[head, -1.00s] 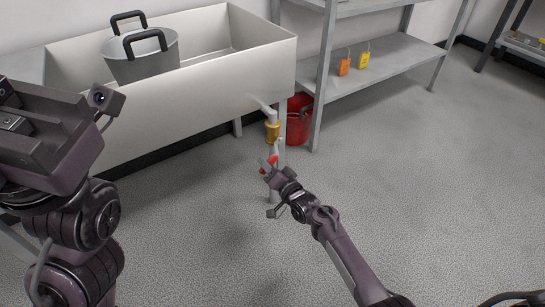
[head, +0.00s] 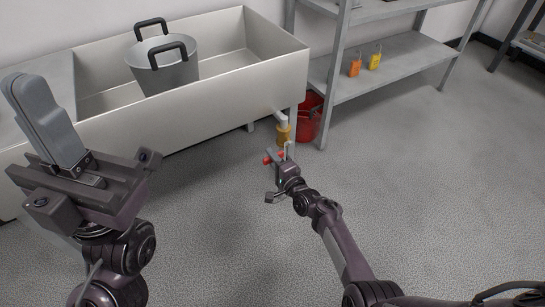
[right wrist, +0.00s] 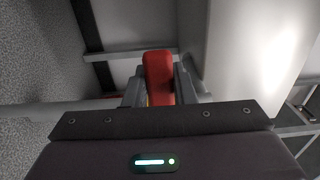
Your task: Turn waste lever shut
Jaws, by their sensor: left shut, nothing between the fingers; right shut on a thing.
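The waste lever (head: 268,160) is red and sits just below the brass valve fitting (head: 283,131) on the drain pipe at the right end of the sink. It also shows in the right wrist view (right wrist: 158,77), upright between the fingers. My right gripper (head: 277,157) is shut on the lever; in the right wrist view its fingers (right wrist: 160,88) flank the red grip on both sides. The gripper hides part of the lever. My left gripper (head: 35,95) is shut and empty, pointing up in front of the sink's left part, away from the valve.
The long pale sink (head: 190,109) holds a grey pot (head: 165,72) with dark handles. A red bucket (head: 307,118) stands behind the valve, beside a metal shelf (head: 395,62) with orange and yellow padlocks. The floor to the right is clear.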

